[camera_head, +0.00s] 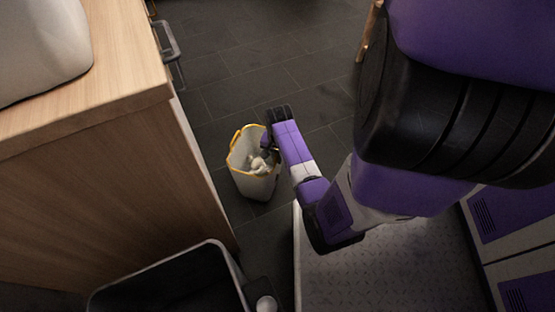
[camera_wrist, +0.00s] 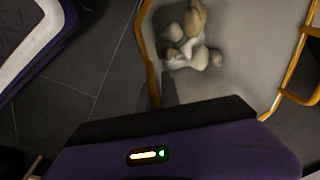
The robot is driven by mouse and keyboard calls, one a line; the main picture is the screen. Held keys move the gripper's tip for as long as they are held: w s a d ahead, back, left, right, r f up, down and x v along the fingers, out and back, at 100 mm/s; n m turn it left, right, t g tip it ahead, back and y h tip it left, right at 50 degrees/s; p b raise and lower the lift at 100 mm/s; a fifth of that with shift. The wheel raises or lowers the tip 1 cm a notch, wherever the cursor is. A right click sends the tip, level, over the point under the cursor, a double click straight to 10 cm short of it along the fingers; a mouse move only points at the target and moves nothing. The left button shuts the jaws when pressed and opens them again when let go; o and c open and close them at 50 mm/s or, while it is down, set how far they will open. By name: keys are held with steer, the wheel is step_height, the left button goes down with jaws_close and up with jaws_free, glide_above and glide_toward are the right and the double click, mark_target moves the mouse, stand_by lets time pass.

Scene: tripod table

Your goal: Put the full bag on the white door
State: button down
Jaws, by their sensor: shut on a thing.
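The bag (camera_head: 255,185) is off-white and open-topped, with a yellow rim and yellow handle. Several pale, rounded lumps lie inside it. It is roughly upright over the dark floor; I cannot tell if its base touches the floor. My gripper (camera_head: 270,146) is at the bag's right rim, shut on the bag. In the wrist view the bag (camera_wrist: 245,75) shows from above, with the lumps near its yellow edge and a handle loop at the right. The exact grip point is mostly hidden. No white door can be made out in either view.
A wooden counter (camera_head: 110,190) stands close on the left, with a grey handle (camera_head: 168,42) on its side and a pale object (camera_head: 40,45) on top. A black open bin (camera_head: 215,255) is at the bottom. Dark tiled floor (camera_head: 270,60) is clear beyond the bag.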

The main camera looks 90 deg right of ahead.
stand_by(0.3)
steer(key=c, duration=1.6)
jaws_free()
steer(key=shift+o, duration=0.2)
steer(key=shift+r, duration=0.1)
steer(key=r+p, duration=0.2)
steer(key=r, duration=0.2)
steer(key=a+r+p, duration=0.1)
steer(key=r+p, duration=0.1)
steer(key=r, duration=0.2)
steer(key=r+p, duration=0.2)
steer(key=r, duration=0.2)
steer(key=shift+s+a, duration=0.1)
steer(key=shift+a, duration=0.1)
